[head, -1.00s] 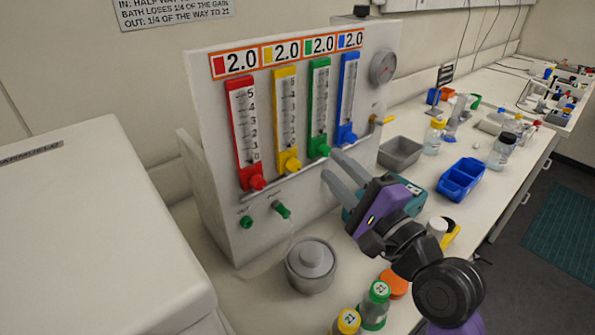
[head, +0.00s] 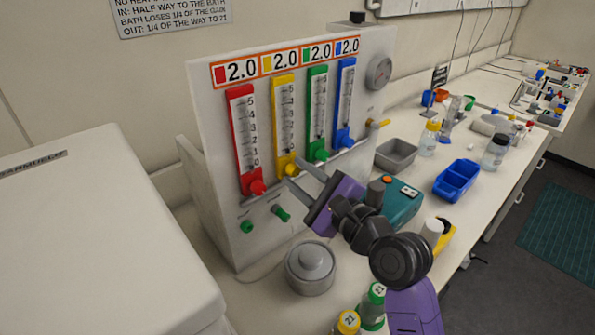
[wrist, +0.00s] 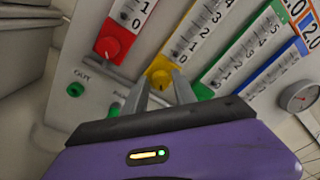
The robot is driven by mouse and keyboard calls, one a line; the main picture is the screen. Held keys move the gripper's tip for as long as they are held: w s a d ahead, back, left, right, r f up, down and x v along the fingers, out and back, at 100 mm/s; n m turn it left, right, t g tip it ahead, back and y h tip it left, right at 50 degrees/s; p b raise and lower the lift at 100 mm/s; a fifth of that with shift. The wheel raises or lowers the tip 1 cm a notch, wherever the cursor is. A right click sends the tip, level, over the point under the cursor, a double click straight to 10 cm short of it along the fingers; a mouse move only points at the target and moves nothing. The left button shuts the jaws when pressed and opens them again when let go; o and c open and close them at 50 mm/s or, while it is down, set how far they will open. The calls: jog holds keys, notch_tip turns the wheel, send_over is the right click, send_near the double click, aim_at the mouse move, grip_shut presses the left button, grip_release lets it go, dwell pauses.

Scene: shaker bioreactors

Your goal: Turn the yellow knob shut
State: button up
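The yellow knob (head: 289,168) sits at the foot of the yellow flow meter (head: 284,115) on the white panel. The wrist view shows the yellow knob (wrist: 158,79) at and between the fingertips. My gripper (head: 295,172) reaches in from the right with its two grey fingers apart; the wrist view shows the gripper (wrist: 161,78) pointing at the panel. The tips are very close to the knob, one towards each side; I cannot tell whether they touch it. The float in the yellow tube is too small to read.
The red knob (head: 257,188) and green knob (head: 320,156) flank the yellow one closely. Green ports (head: 281,213) sit lower on the panel. A grey lidded pot (head: 311,268) and capped bottles (head: 372,306) stand on the bench below. A grey tray (head: 397,152) is right.

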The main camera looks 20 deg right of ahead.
jog(key=shift+w+a, duration=0.1)
jog(key=shift+w, duration=0.25)
grip_shut()
